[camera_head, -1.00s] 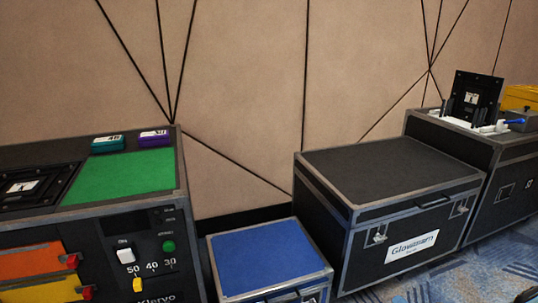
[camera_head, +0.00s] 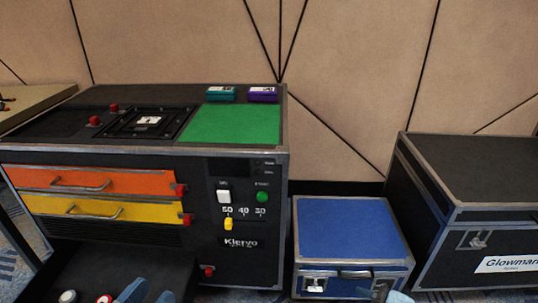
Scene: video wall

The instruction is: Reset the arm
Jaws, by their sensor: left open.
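My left gripper (camera_head: 148,294) shows at the bottom edge, left of centre. Its two blue fingertips are apart with nothing between them. My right gripper (camera_head: 381,295) shows at the bottom edge, right of centre, as two blue tips with a gap between. Most of both grippers and both arms are below the frame. The left tips appear in front of the dark lower part of the black console (camera_head: 240,175). The right tips appear in front of the lower front of the blue case (camera_head: 350,228).
The console carries a green panel (camera_head: 236,123), teal (camera_head: 221,95) and purple (camera_head: 262,95) boxes, an orange drawer (camera_head: 110,180) and a yellow drawer (camera_head: 130,209). A black Glowmarn case (camera_head: 470,170) stands at the right. A tan wall (camera_head: 350,60) closes off the back.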

